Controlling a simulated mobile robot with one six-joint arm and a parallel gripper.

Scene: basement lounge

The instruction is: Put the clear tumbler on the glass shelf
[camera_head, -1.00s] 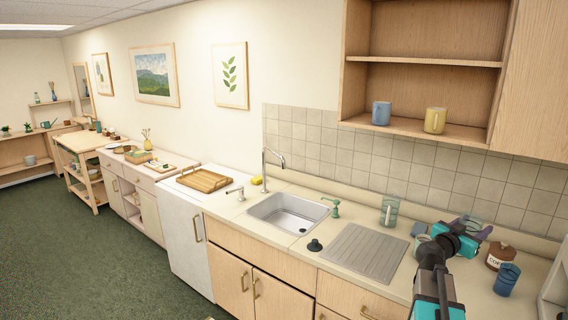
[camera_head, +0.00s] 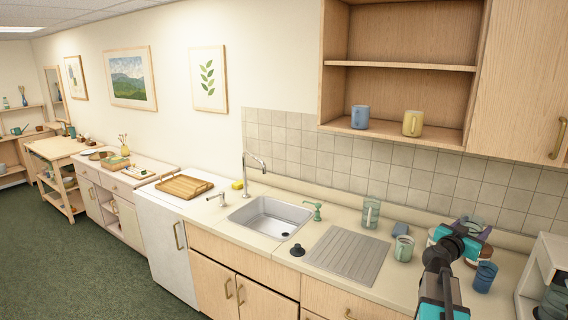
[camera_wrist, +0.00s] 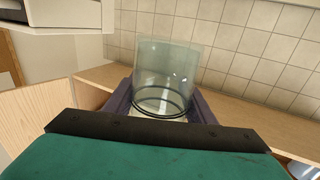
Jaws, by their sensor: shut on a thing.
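The clear tumbler (camera_wrist: 165,75) stands out between the purple fingers of my gripper (camera_wrist: 163,106) in the wrist view. My gripper is shut on it. In the head view my gripper (camera_head: 472,228) is over the right part of the counter, and the arm partly hides what it holds. An open wooden wall cabinet (camera_head: 345,90) is up and to the left of it. A blue mug (camera_head: 360,117) and a yellow mug (camera_head: 412,123) stand on its lower shelf. No pane of glass shows, so I cannot tell which level is the glass shelf.
A clear, handled vessel (camera_head: 371,213), a pale green mug (camera_head: 403,248) and a blue cup (camera_head: 485,276) stand on the counter near my arm. The drainboard (camera_head: 347,255) is bare beside the sink (camera_head: 268,215). A pale boxy unit (camera_head: 540,270) is at the right edge.

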